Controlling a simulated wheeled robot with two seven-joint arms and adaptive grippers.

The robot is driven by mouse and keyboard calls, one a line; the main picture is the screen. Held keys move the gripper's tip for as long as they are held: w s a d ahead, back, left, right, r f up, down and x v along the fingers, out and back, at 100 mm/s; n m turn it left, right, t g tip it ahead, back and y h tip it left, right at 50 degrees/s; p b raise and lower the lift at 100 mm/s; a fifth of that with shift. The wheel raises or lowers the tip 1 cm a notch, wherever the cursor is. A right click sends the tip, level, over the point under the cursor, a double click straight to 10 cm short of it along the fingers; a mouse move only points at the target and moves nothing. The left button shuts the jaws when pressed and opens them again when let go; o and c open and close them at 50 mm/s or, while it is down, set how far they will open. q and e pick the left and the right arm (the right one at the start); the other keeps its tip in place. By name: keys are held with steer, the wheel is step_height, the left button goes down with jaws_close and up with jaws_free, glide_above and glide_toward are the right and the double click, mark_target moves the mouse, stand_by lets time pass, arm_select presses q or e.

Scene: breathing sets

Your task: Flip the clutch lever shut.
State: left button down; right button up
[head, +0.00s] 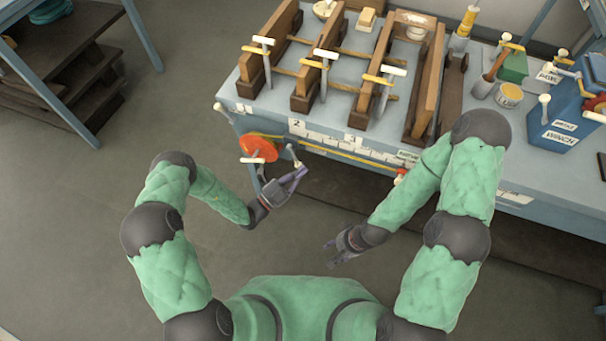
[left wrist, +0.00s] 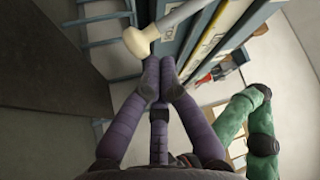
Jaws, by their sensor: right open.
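A short grey lever with a cream knob (head: 297,163) sticks out from the bench front beside the orange wheel; I take it for the clutch lever. In the left wrist view its knob (left wrist: 140,40) is large, just beyond and slightly left of the fingertips. My left gripper (head: 303,172) is close to the knob from below. In the left wrist view its purple fingers (left wrist: 160,72) come together at the tips with nothing clearly between them. Whether they touch the knob I cannot tell. My right gripper (head: 329,249) is open and empty, low over the floor, away from the bench.
The orange wheel (head: 258,149) is on the bench front just left of the lever. Wooden frames with clamps (head: 320,75) stand on the bench top (head: 225,95). A blue winch box (head: 560,125) is at the right. The floor (head: 80,230) before the bench is clear.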

arm_select(q)
steer(key=shift+a, duration=0.1)
steer(key=a+m+g+p, duration=0.1)
steer(key=f+m+p, duration=0.1)
steer(key=m, duration=0.1)
steer(key=shift+w+a+f+g+y, duration=0.15)
steer(key=shift+w+a+g+y, duration=0.15)
steer(key=shift+a+g+y, duration=0.1)
